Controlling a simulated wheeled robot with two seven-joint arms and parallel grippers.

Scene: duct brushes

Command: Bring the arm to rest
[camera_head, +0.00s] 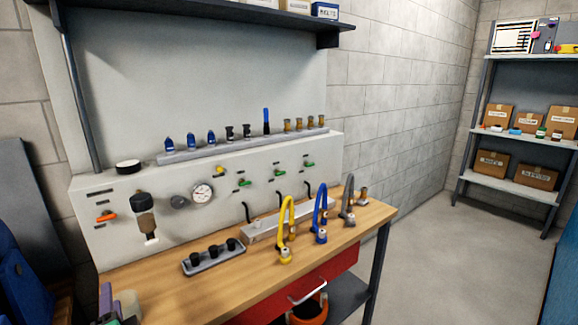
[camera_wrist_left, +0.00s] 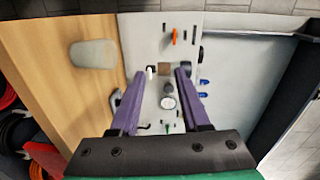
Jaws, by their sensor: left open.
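My left gripper (camera_head: 112,306) shows only in part at the bottom left corner of the head view, low by the bench's left front. In the left wrist view its two purple fingers (camera_wrist_left: 161,74) stand apart with nothing between them. A grey cylinder (camera_head: 128,304) is close by the fingers in the head view. In the left wrist view this cylinder (camera_wrist_left: 93,54) is on the wooden bench top (camera_wrist_left: 60,60), outside the fingers and apart from them. My right gripper is not in view.
The bench (camera_head: 165,285) carries a dark tray (camera_head: 214,261) with black pegs. Yellow (camera_head: 286,225), blue (camera_head: 321,215) and grey (camera_head: 348,200) curved tubes stand further right. A panel (camera_head: 120,205) with a gauge (camera_head: 202,194) rises behind. The floor to the right (camera_head: 450,265) is clear.

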